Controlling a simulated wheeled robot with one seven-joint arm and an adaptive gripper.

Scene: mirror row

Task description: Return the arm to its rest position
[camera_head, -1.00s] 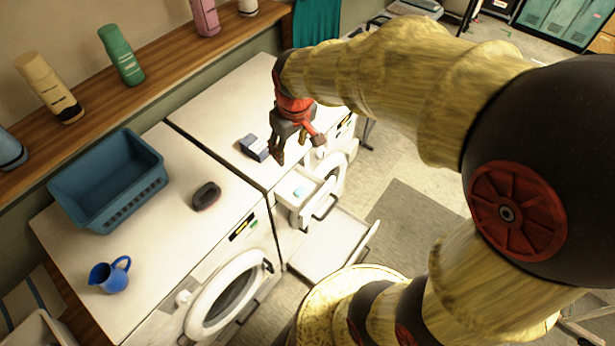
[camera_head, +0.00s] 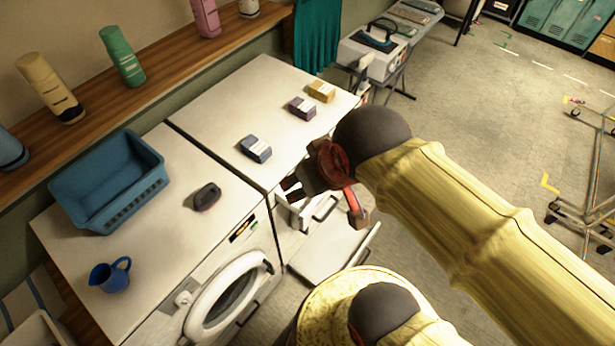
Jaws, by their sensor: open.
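My gripper (camera_head: 290,190) is open and appears empty. My yellow arm comes in from the lower right and hides part of the washer's front. A blue box (camera_head: 256,149) lies on the washer top just behind the gripper, apart from it.
A purple box (camera_head: 302,107) and a yellow box (camera_head: 321,91) sit on the same washer. The left washer (camera_head: 150,225) bears a blue basket (camera_head: 107,180), a dark object (camera_head: 207,196) and a blue jug (camera_head: 110,275).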

